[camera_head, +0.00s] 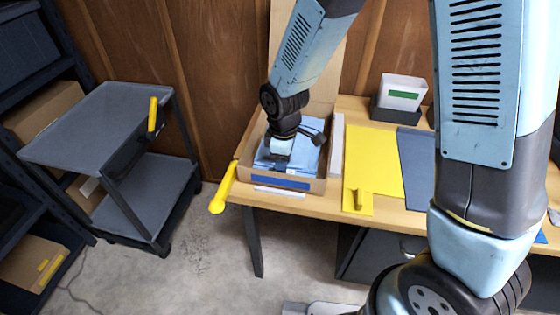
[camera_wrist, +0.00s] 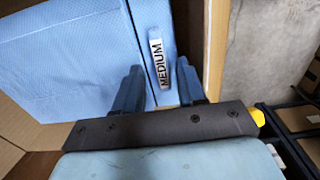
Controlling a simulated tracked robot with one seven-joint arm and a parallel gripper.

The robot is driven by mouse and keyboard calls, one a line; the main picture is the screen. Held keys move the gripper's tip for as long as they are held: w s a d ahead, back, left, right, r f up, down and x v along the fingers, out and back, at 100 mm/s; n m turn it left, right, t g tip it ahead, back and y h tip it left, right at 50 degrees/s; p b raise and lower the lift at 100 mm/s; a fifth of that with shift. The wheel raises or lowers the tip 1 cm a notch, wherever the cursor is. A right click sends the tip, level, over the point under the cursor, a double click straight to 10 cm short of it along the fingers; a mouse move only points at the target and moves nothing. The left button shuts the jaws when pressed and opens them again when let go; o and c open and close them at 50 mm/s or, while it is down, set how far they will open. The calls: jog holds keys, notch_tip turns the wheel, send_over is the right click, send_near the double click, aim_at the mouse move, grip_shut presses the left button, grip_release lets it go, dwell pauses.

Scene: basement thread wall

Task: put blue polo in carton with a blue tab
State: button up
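The blue polo (camera_wrist: 80,60) is a light blue folded piece with a white MEDIUM label on its narrow edge, close up in the wrist view. It also shows inside the carton in the head view (camera_head: 264,164). The carton (camera_head: 313,186) is an open cardboard box with a blue tab (camera_head: 281,182) on its front, at the left end of the table. My gripper (camera_wrist: 160,65) reaches down into the carton. Its two fingers lie close on either side of the polo's labelled edge and appear shut on it. The polo's underside is hidden.
A yellow sheet (camera_head: 371,160) and a dark blue mat (camera_head: 414,165) lie right of the carton. A dark holder with a white bin (camera_head: 402,92) stands behind them. A grey cart (camera_head: 105,120) stands left, apart from the table (camera_head: 300,207). A yellow handle (camera_head: 222,190) juts out by the carton.

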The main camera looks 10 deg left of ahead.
notch_tip(320, 180, up, 13)
jog(key=shift+r, duration=0.15)
dwell(0.7)
jog(key=d+r+m+t, duration=0.1)
jog(key=d+r+m, duration=0.3)
jog(key=d+r, duration=0.3)
jog(key=d+r+m+t, duration=0.2)
jog(key=d+r+m, duration=0.25)
jog(key=d, duration=0.55)
jog(key=s+d+r+m+t, duration=0.2)
jog(key=s+d+r+m, duration=0.4)
jog(key=d, duration=0.7)
jog(key=s+m, duration=0.2)
jog(key=s, duration=0.1)
jog(key=shift+s+t, duration=0.3)
jog(key=shift+s, duration=0.05)
jog(key=shift+d+r+m, duration=0.1)
jog(key=shift+m, duration=0.15)
